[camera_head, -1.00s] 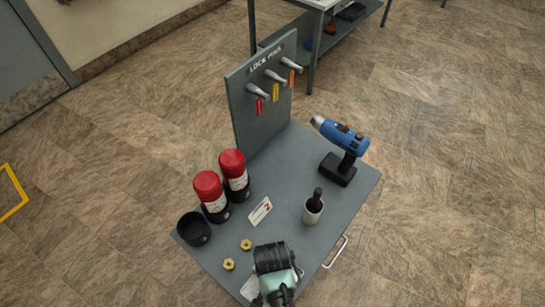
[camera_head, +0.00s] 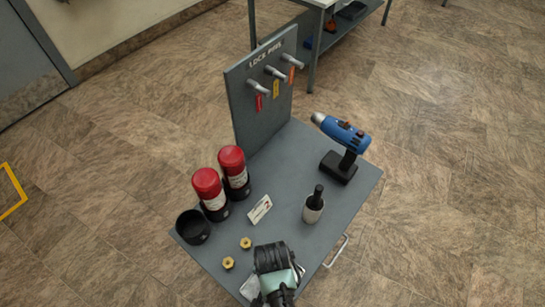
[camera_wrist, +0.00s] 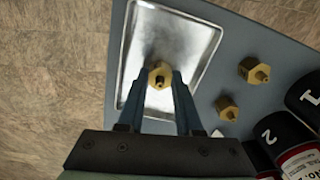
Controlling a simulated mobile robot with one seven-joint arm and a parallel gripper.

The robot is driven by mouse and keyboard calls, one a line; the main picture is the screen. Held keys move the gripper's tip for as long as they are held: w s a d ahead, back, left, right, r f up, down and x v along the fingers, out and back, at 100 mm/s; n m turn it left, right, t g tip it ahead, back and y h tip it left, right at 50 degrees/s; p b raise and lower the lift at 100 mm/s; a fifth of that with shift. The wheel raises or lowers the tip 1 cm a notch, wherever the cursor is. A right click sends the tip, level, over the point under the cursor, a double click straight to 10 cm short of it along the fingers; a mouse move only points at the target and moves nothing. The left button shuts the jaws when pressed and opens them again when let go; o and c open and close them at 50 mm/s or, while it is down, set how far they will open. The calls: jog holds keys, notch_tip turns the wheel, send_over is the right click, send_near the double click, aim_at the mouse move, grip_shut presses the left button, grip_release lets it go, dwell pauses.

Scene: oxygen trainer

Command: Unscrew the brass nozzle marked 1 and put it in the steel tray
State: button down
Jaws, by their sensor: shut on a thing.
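My gripper (camera_wrist: 160,80) is shut on a brass nozzle (camera_wrist: 160,73), with one finger on each side of it. In the wrist view the nozzle is over the steel tray (camera_wrist: 183,27); I cannot tell whether it touches the tray floor. No number can be read on it. In the head view my arm hides the gripper and most of the tray, whose pale corner (camera_head: 249,288) shows. Two other brass nozzles, one (camera_head: 246,243) farther and one (camera_head: 228,263) nearer, stand on the grey tabletop and also show in the wrist view (camera_wrist: 253,70) (camera_wrist: 226,107).
Two red-topped cylinders (camera_head: 208,188) (camera_head: 233,168) stand beside an empty black cup (camera_head: 193,227). A lock pins board (camera_head: 262,105) rises behind.

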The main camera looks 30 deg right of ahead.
jog(key=c, duration=0.5)
grip_release()
notch_tip(320, 180, up, 13)
jog(key=shift+f, duration=0.1)
dwell(0.6)
